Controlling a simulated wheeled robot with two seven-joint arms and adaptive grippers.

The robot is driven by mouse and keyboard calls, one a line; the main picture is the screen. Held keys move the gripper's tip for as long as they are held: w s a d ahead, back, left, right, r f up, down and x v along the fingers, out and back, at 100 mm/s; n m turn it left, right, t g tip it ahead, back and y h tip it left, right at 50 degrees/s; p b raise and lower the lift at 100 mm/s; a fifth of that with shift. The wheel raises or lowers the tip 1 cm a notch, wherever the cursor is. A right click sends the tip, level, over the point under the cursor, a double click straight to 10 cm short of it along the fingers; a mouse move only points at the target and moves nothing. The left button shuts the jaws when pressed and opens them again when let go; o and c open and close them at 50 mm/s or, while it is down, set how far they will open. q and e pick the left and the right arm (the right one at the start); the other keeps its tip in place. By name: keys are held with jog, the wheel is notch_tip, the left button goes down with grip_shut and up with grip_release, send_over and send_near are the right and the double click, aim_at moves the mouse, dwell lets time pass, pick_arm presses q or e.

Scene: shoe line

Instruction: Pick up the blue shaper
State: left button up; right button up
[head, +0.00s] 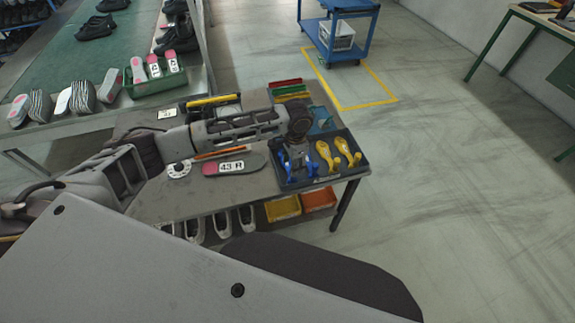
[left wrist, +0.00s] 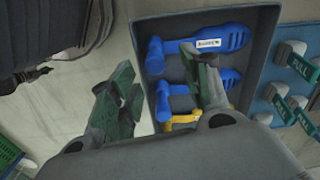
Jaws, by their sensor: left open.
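Two blue shapers lie in a dark tray (head: 352,170) at the right end of the workbench. In the left wrist view, one blue shaper (left wrist: 180,46) with a white label lies full length, and a second blue shaper (left wrist: 176,88) is partly hidden behind a finger. Below it a yellow shaper (left wrist: 181,119) shows in part. Two yellow shapers (head: 345,152) show in the head view. My left gripper (left wrist: 165,95) is open and empty; one finger is over the tray (left wrist: 266,25), the other outside its edge. My right gripper is not in view.
A 43 R sole (head: 232,165) lies left of the tray on the bench (head: 190,200). Orange and yellow bins (head: 283,208) sit below. A conveyor (head: 60,65) with shoes runs at the left. A blue cart (head: 345,12) stands behind; the floor at right is clear.

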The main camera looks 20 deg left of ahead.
pick_arm(q)
jog(key=shift+s+f+p, duration=0.2)
jog(key=shift+f+p, duration=0.1)
jog(key=shift+f, duration=2.2)
grip_shut()
